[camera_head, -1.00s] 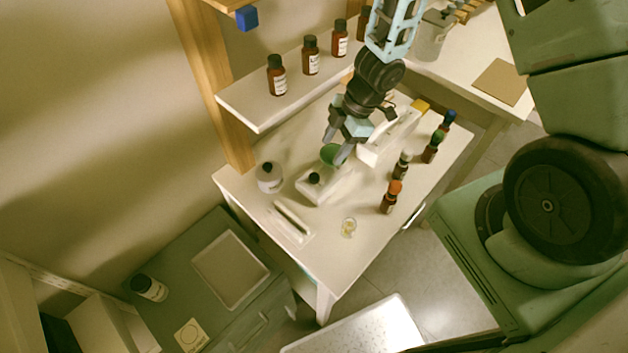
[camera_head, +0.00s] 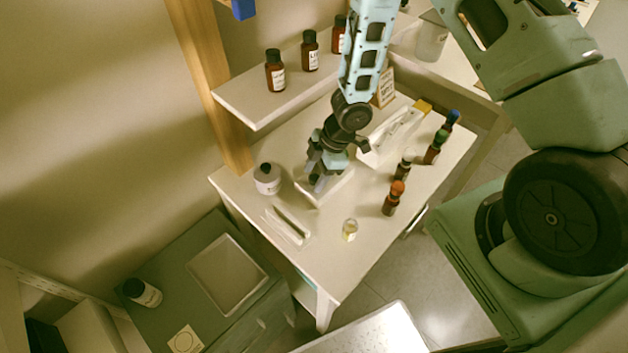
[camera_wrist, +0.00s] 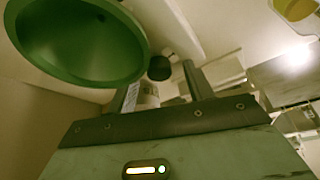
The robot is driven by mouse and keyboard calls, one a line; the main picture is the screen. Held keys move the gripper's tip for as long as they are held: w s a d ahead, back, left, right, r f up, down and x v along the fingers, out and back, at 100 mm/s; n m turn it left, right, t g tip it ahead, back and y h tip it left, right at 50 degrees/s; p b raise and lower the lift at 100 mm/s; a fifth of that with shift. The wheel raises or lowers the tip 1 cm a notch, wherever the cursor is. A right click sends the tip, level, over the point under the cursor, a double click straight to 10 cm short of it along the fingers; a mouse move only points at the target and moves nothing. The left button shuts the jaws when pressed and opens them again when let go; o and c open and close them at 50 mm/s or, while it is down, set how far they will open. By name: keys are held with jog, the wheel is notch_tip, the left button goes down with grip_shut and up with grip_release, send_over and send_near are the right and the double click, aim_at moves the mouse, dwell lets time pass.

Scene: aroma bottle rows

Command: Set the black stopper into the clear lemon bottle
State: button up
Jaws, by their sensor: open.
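The clear lemon bottle (camera_head: 349,230) stands open on the white table, with pale yellow contents; a yellowish glass shape at the wrist view's top right is probably it (camera_wrist: 293,8). My gripper (camera_head: 317,182) is low over a small white stand (camera_head: 338,188). In the wrist view, the black stopper (camera_wrist: 159,67) shows between the open fingertips of my gripper (camera_wrist: 160,80), seemingly just beyond them; contact cannot be told. My gripper hides the stopper in the head view. A green funnel or bowl (camera_wrist: 82,40) is close beside the left finger in the wrist view.
A shallow holder (camera_head: 288,225) lies in front. Several dark bottles with coloured caps (camera_head: 393,198) line the table's right side. Brown bottles (camera_head: 275,71) stand on the shelf (camera_head: 250,108).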

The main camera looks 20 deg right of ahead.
jog(key=c, duration=1.1)
jog(key=shift+o, duration=0.2)
jog(key=shift+s+r, duration=0.1)
jog(key=shift+r, duration=0.05)
